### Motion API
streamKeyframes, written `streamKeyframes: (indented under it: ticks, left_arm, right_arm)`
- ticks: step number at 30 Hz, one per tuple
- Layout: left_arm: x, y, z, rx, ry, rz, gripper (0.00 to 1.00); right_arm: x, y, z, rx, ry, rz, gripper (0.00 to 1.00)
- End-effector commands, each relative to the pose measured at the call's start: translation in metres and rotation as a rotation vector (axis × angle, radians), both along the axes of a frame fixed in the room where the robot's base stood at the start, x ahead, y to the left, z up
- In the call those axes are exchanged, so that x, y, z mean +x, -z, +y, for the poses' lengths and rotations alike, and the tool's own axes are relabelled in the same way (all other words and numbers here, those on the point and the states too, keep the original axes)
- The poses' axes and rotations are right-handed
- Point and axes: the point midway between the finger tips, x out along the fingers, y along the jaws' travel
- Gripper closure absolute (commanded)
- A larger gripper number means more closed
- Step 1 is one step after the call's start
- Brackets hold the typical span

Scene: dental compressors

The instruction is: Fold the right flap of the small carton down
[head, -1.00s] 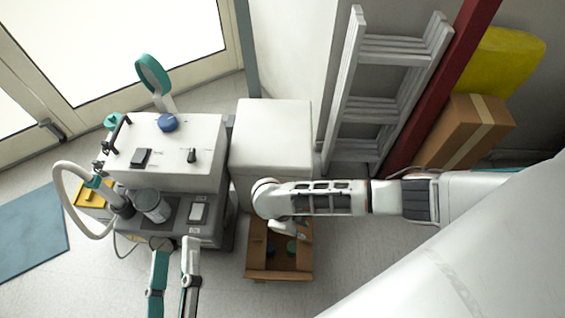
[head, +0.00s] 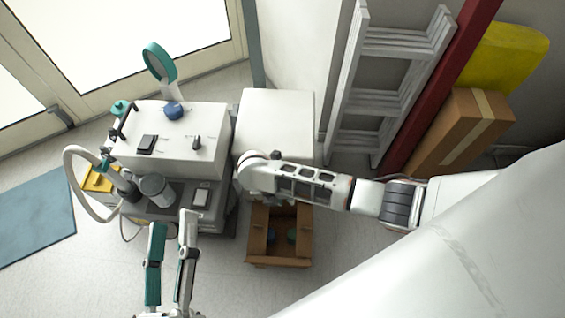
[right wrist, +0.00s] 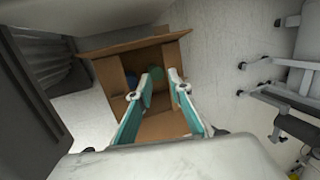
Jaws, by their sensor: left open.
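The small brown carton (head: 279,262) stands open on the floor in the head view, with a blue and a green item inside. It also shows in the right wrist view (right wrist: 108,92), with a long flap sticking out along its upper edge there. I cannot clearly tell how the right flap stands. My right gripper (right wrist: 160,74) is open and empty; its fingers point at the carton's opening, and contact is unclear. My right arm hides the carton's back edge in the head view. My left gripper (head: 172,221) is open and empty, left of the carton.
A white compressor cabinet (head: 170,130) with a hose and jar stands left of the carton. A white box (head: 275,115) stands behind the carton. A ladder (head: 385,90) and a larger taped carton (head: 458,130) lean at the right. Floor in front of the carton is clear.

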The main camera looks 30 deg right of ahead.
Motion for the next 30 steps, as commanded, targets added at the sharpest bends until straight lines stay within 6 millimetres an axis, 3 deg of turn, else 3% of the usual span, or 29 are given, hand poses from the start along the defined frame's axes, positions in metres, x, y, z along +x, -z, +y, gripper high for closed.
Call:
streamKeyframes:
  ticks: [21,30]
  left_arm:
    - [0.002,-0.022,0.000,0.000,0.000,-0.040,0.53]
    - [0.003,-0.026,0.000,0.000,0.001,-0.046,0.53]
  right_arm:
    - [0.016,-0.015,0.003,-0.040,0.869,-0.285,0.81]
    - [0.016,-0.016,0.001,-0.054,1.065,-0.346,0.81]
